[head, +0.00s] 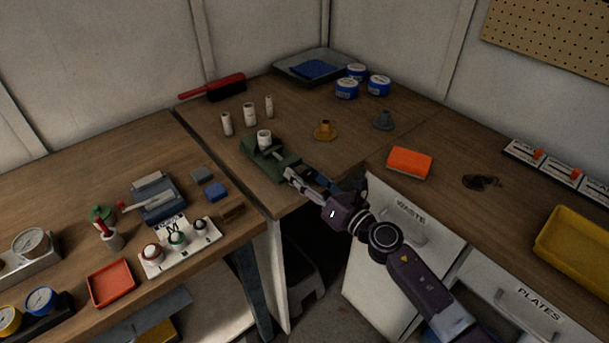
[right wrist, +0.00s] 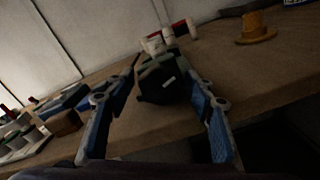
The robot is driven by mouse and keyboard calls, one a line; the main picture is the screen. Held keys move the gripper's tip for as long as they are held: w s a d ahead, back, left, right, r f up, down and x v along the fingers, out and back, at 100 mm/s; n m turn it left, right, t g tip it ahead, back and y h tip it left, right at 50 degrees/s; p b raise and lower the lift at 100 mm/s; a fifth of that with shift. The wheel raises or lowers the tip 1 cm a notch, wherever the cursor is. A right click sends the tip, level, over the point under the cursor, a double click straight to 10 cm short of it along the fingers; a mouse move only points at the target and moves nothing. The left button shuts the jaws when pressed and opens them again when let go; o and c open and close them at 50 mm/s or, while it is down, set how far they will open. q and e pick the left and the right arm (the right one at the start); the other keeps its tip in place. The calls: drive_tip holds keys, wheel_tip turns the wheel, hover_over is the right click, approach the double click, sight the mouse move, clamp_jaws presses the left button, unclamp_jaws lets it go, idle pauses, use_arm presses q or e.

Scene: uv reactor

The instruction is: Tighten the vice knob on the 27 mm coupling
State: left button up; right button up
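The green vice (head: 258,158) stands on the wooden bench near its front corner, with a white coupling (head: 264,138) upright in it. I cannot read the coupling's size. In the right wrist view the vice's dark near end (right wrist: 158,92) faces me, with a small white mark; I cannot make out the knob clearly. My right gripper (head: 290,174) is at the vice's near end. In the wrist view its blue-padded fingers (right wrist: 164,68) are spread, one on each side of the vice end, with gaps visible. My left gripper is not in view.
Several loose white couplings (head: 249,115) stand behind the vice. A yellow flanged part (head: 325,131) and an orange sponge (head: 410,161) lie to the right. Blue blocks (head: 217,191) and a white button panel (head: 180,247) are on the left bench. The bench edge lies just below the gripper.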

idle(0.3)
drive_tip(key=v, duration=1.2)
drive_tip(key=shift+c, duration=0.3)
